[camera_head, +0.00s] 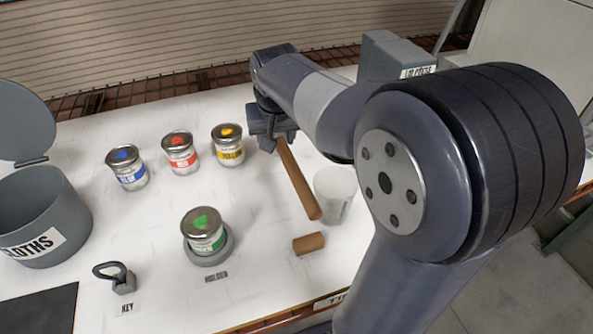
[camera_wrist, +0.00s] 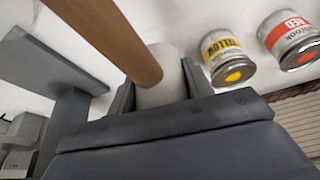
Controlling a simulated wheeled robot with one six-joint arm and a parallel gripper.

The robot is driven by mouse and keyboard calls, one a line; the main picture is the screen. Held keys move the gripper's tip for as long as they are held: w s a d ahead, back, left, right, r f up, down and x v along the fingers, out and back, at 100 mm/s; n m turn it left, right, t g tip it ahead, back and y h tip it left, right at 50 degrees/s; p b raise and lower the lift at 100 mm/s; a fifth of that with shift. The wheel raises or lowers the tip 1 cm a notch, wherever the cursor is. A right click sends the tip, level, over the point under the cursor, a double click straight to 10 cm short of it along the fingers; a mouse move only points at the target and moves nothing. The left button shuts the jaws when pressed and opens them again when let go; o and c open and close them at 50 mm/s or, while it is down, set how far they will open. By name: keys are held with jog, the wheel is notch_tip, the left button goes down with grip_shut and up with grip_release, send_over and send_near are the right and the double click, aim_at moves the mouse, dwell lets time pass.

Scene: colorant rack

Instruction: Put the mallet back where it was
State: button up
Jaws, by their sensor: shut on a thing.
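The mallet has a long brown wooden handle (camera_head: 299,180). In the head view the handle slopes down to the right from my gripper (camera_head: 271,132), above the white table. In the wrist view the handle (camera_wrist: 108,35) crosses the upper left, and a pale grey cylinder (camera_wrist: 163,80), which looks like the mallet head, sits between the fingers of my gripper (camera_wrist: 160,92). My gripper is shut on the mallet. The head is mostly hidden by the gripper in the head view. I cannot tell the mallet's exact height above the table.
Blue (camera_head: 127,168), red (camera_head: 181,153) and yellow (camera_head: 228,147) jars stand left. A green-marked jar (camera_head: 204,231) sits on a round holder. The lid press (camera_head: 392,55) is behind.

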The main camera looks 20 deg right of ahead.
aim_at(279, 145)
notch_tip(279, 145, down, 10)
jog(key=shift+r, duration=0.25)
jog(key=shift+f, duration=0.15)
jog(key=o, duration=1.4)
jog(key=shift+r, duration=0.2)
jog(key=v, duration=1.2)
jog(key=shift+o, duration=0.2)
